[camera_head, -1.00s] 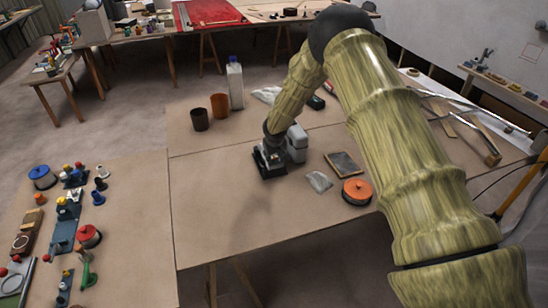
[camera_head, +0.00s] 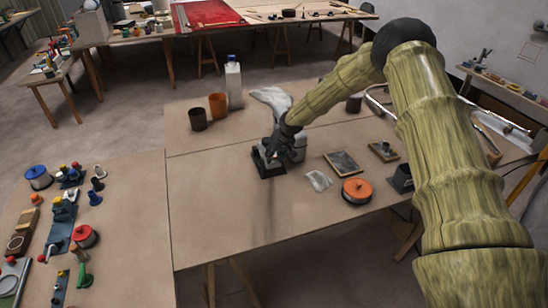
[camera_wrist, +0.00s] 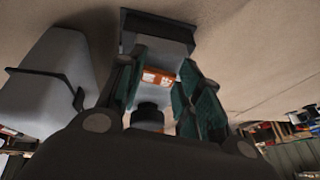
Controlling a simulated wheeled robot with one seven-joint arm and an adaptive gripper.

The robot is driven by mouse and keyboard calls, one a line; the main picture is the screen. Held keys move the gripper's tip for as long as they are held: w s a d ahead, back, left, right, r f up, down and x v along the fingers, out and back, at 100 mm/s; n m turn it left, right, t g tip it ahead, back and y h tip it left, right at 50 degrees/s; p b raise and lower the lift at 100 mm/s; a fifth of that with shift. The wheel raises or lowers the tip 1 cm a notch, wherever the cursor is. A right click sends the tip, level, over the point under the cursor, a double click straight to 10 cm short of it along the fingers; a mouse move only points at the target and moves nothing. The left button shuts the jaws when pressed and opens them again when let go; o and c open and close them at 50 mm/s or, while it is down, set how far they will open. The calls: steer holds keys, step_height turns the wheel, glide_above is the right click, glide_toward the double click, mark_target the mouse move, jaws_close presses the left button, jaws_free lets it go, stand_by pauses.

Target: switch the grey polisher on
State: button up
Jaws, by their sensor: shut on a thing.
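The grey polisher (camera_head: 266,165) stands on its black square base on the brown bench. In the wrist view its grey body (camera_wrist: 160,48) shows between the fingers, with an orange label and a dark round part nearer the camera. My gripper (camera_head: 277,152) is over it, coming in from the upper right. In the wrist view my gripper (camera_wrist: 163,82) has its green-padded fingers shut on the body from both sides. A larger grey block with a black band (camera_wrist: 45,85) is close on the left; I cannot tell whether it belongs to the polisher. The switch cannot be made out.
An orange-topped spool (camera_head: 357,190), a crumpled white cloth (camera_head: 319,181) and a dark flat plate (camera_head: 342,163) lie right of the polisher. The bench front left is clear.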

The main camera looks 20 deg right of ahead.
stand_by(0.3)
steer(key=o, duration=1)
steer(key=shift+f, duration=0.1)
steer(key=shift+o, duration=0.2)
steer(key=shift+s+d+r, duration=0.1)
steer(key=shift+s+r, duration=0.05)
steer(key=shift+r, duration=0.5)
steer(key=v, duration=1)
steer(key=shift+s+r, duration=0.25)
steer(key=shift+s, duration=0.05)
steer(key=shift+d, duration=0.15)
